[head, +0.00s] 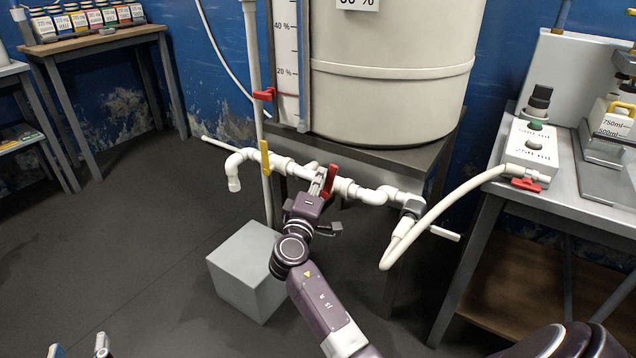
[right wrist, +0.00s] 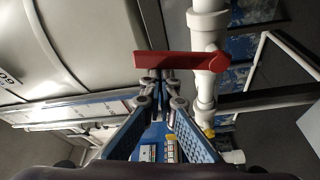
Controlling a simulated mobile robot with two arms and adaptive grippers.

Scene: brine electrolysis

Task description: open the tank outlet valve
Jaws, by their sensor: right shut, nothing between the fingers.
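A red valve handle (head: 331,181) sits on the white pipe run (head: 347,189) below the front of the big cream tank (head: 390,95). In the right wrist view the red handle (right wrist: 178,61) lies crosswise to the white pipe (right wrist: 207,85), joined to it at its right end. My right gripper (head: 319,180) is shut and empty, its fingertips close beside the handle; I cannot tell whether they touch. The fingertips (right wrist: 161,84) show just below the handle in the wrist view. My left gripper (head: 79,349) is open at the bottom left edge, far from the valve, only its fingertips visible.
A yellow handle (head: 265,158) is on the same pipe to the left. Another red handle (head: 264,95) is by the level gauge. A grey block (head: 240,280) stands on the floor below. A hose (head: 440,203) runs to the right bench (head: 500,195). The left floor is clear.

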